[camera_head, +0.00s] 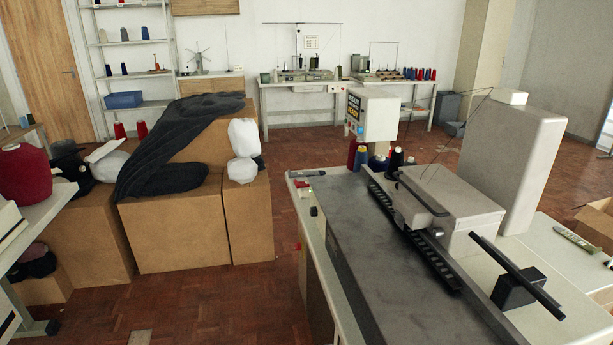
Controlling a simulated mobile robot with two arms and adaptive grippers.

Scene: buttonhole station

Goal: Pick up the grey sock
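I cannot make out a grey sock for certain. A large dark grey knitted cloth (190,140) lies draped over the cardboard boxes at the left, hanging down the front of one; it looks too big for a sock. A small dark rolled textile (36,262) lies on a box at the left edge, partly hidden by a table, and its kind is unclear. Neither of my grippers is in view.
A long grey-topped machine table (352,228) with a knitting machine (450,205) fills the right foreground. Cardboard boxes (180,235) stand at the left with white bundles (243,138). A side table (48,205) juts in at the left. Red tiled floor (215,305) lies open between.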

